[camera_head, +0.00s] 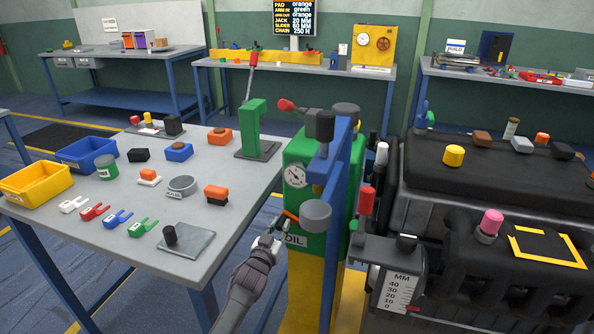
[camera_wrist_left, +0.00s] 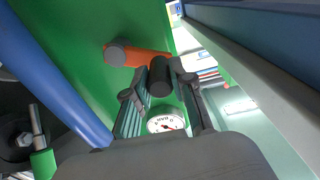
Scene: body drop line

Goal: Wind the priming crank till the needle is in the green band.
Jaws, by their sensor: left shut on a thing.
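The green oil pump housing (camera_head: 310,160) stands on a yellow base at the middle of the head view, with an "OIL" label. I cannot tell whether the needle is in a green band. The orange crank arm (camera_head: 291,216) is low on the housing, near the label. In the left wrist view the crank arm (camera_wrist_left: 146,58) runs from a grey hub to a black knob (camera_wrist_left: 160,79). My left gripper (camera_head: 271,235) is shut on this knob.
A blue post (camera_head: 329,260) with grey rollers rises just right of the pump. A black engine block (camera_head: 480,185) fills the right side. A grey table (camera_head: 130,215) with bins and coloured parts stands to the left, its edge close to my left arm.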

